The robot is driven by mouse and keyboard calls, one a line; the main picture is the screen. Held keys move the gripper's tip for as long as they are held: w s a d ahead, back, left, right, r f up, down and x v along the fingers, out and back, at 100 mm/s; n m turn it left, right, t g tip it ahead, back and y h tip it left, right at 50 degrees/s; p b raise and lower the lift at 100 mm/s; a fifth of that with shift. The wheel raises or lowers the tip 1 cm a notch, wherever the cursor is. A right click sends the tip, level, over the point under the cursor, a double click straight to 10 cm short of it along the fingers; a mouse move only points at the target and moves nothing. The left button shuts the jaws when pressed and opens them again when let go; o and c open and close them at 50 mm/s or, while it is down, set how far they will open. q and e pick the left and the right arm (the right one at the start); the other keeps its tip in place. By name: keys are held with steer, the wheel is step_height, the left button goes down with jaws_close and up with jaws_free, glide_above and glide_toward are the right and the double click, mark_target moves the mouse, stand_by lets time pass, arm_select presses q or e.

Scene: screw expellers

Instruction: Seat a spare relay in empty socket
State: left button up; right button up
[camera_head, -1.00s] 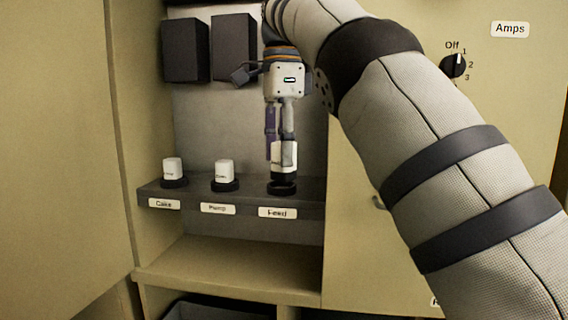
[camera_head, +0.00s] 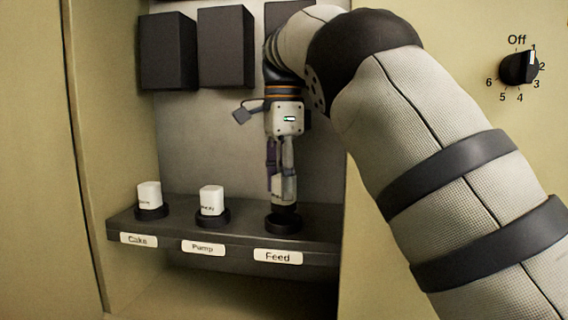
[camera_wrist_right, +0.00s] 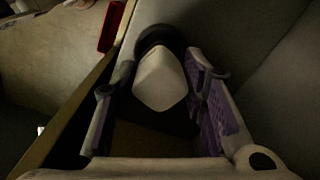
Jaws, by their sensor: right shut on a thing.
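A white relay (camera_head: 277,188) with a dark base is between the fingers of my right gripper (camera_head: 281,185), which is shut on it. It is upright over the round black Feed socket (camera_head: 283,223). Its base appears to meet the socket; I cannot tell whether it is fully seated. In the right wrist view the relay (camera_wrist_right: 160,79) fills the space between the fingers (camera_wrist_right: 160,100), with a dark round shape behind it. White relays stand in the Cake socket (camera_head: 150,197) and the Pump socket (camera_head: 211,202). My left gripper is not in view.
The sockets sit on a dark shelf (camera_head: 185,228) inside a beige cabinet bay. Dark boxes (camera_head: 168,50) hang on the back wall above. A beige panel with a rotary knob (camera_head: 519,68) is at right. Room is free above the Cake and Pump relays.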

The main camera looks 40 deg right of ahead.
mark_target(277, 206)
steer(key=shift+f, duration=0.95)
steer(key=shift+w+f+p, duration=0.1)
steer(key=shift+f+p, duration=0.25)
steer(key=shift+f, duration=0.2)
stand_by(1.1)
steer(key=o, duration=0.9)
